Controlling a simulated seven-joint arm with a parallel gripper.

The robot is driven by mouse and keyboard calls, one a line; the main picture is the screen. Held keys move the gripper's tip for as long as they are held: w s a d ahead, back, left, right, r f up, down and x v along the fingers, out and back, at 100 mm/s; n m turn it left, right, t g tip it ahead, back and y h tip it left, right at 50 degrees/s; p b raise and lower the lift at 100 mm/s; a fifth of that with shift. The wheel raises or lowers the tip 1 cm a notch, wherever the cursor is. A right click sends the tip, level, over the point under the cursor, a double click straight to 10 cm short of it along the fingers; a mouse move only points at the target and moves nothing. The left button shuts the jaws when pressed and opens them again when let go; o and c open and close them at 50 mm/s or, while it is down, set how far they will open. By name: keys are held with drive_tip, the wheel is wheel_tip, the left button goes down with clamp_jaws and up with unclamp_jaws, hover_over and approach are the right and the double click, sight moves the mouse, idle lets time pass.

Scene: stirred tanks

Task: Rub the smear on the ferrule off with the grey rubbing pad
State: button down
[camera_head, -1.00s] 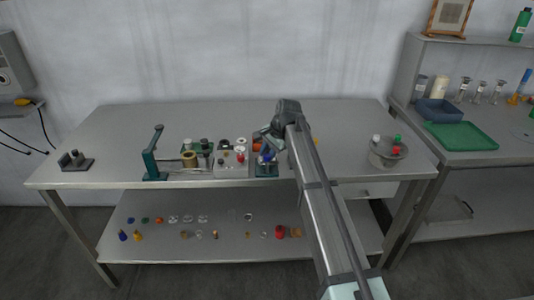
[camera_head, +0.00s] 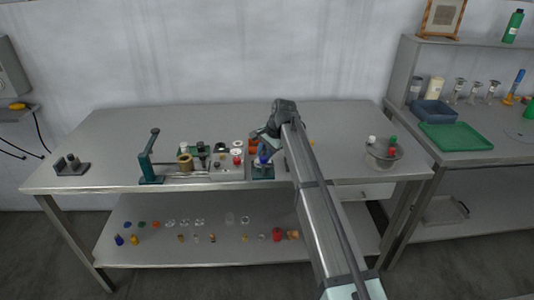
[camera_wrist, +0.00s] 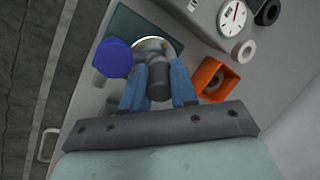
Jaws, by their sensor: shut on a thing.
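In the wrist view, my gripper (camera_wrist: 160,88) is shut on a dark grey, rounded piece (camera_wrist: 158,84), which I take to be the grey rubbing pad. Just beyond it is a round metal part with a pale rim (camera_wrist: 168,41), apparently the ferrule, on a dark green base (camera_wrist: 124,24). The fingers and the held piece partly cover it. I cannot tell whether the pad touches it, and no smear can be made out. A blue knob (camera_wrist: 113,58) stands close left of the fingers. In the head view, the green base (camera_head: 262,173) shows below my wrist.
An orange square, hollow part (camera_wrist: 211,78) lies just right of my fingers, with a white dial (camera_wrist: 232,17) and dark ring (camera_wrist: 267,12) beyond. A teal lever stand (camera_head: 149,160) is farther left. A round metal dish (camera_head: 383,158) stands right. The bench back is clear.

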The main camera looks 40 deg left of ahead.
sight(265, 151)
drive_tip(key=shift+s+d+f, duration=0.15)
drive_tip(key=shift+s+d, duration=0.05)
drive_tip(key=shift+s, duration=0.35)
drive_tip(key=shift+d, duration=0.25)
drive_tip(key=shift+w+d, duration=0.1)
drive_tip(key=shift+d, duration=0.15)
drive_tip(key=shift+w+a+r, duration=0.15)
drive_tip(key=shift+w+r, duration=0.05)
drive_tip(key=shift+w, duration=0.25)
drive_tip(key=shift+r, duration=0.2)
drive_tip(key=shift+a+r, duration=0.15)
drive_tip(key=shift+r, duration=1.05)
drive_tip(key=shift+s+r, duration=0.1)
drive_tip(key=shift+r, duration=1.55)
